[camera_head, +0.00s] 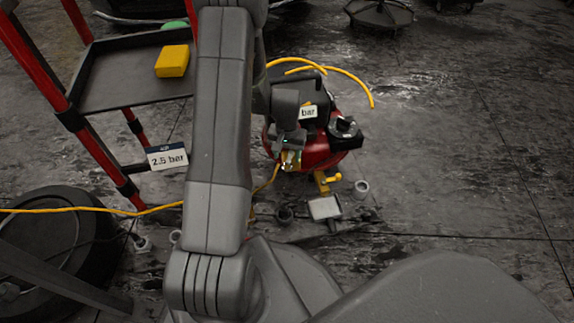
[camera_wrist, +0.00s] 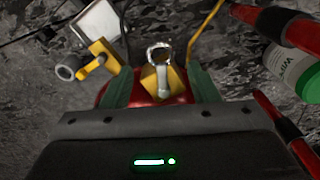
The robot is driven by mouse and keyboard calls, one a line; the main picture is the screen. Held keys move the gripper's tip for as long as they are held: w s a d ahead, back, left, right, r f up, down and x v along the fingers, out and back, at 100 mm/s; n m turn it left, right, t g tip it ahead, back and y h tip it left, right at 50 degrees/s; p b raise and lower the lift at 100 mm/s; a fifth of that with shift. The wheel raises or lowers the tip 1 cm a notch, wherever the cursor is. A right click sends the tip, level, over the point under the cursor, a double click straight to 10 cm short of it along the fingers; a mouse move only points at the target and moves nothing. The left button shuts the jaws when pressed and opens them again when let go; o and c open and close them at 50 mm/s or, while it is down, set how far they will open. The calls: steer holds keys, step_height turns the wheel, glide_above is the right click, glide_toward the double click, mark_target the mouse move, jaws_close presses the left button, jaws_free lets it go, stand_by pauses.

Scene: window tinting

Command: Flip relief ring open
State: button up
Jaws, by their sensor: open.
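The relief ring (camera_wrist: 158,48) is a small silver ring on a shank over a yellow brass-coloured fitting (camera_wrist: 149,80) on the red compressor tank. In the wrist view it stands between the two greenish fingers of my gripper (camera_wrist: 161,76), with a gap on both sides. My gripper is open and empty. In the head view my gripper (camera_head: 290,157) is at the left front of the red compressor (camera_head: 318,152); the ring is too small there to make out.
A yellow valve handle (camera_head: 327,183) sticks out at the tank's front, close to the fingers in the wrist view (camera_wrist: 101,55). A red-framed cart with a black tray (camera_head: 118,95) stands left. A "2.5 bar" sign (camera_head: 167,157) hangs there. Yellow hose (camera_head: 100,210) crosses the floor. Floor at right is clear.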

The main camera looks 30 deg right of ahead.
mark_target(291, 166)
steer(key=shift+f+b, duration=0.55)
steer(key=shift+f, duration=1.7)
steer(key=shift+c, duration=0.2)
jaws_close()
steer(key=shift+s+d+n, duration=0.4)
steer(key=shift+d+n, duration=0.15)
steer(key=shift+n, duration=0.65)
steer(key=shift+o, duration=0.2)
jaws_free()
